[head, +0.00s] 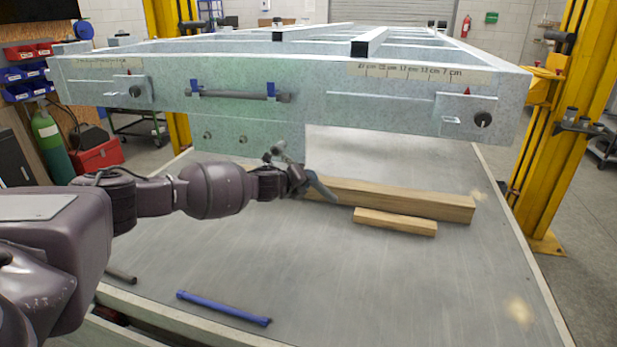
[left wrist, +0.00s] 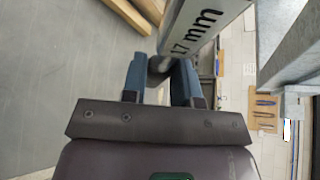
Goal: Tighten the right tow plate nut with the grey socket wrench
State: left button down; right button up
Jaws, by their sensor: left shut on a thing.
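The tow plate (head: 272,128) hangs from the front beam of the trailer frame. Two nuts show low on it, the left one (head: 207,135) and the right one (head: 243,139). My left gripper (head: 305,183) is shut on the grey socket wrench (head: 281,151), just in front of the plate's lower right corner. The wrench's visible end lies a little right of and below the right nut, apart from it in the picture. The left wrist view shows the wrench (left wrist: 195,30) between the fingers, marked "17 mm". The gripper hides part of the wrench. My right gripper is not in view.
Wooden beams (head: 400,198) lie on the table behind and right of my gripper, with a shorter block (head: 395,222) in front. A blue bar (head: 222,307) and a dark rod (head: 120,275) lie near the front edge. The table's right side is clear. Yellow posts (head: 570,130) flank it.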

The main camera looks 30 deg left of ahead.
pick_arm(q)
jog(key=shift+a, duration=0.1)
jog(key=shift+s+a+f+m+y, duration=0.15)
jog(key=shift+a+f+m+y, duration=0.4)
jog(key=shift+f+m+y, duration=0.1)
jog(key=shift+d+r+n+h, duration=0.35)
jog(key=c, duration=1.4)
grip_release()
grip_shut()
jog(key=shift+s, duration=0.15)
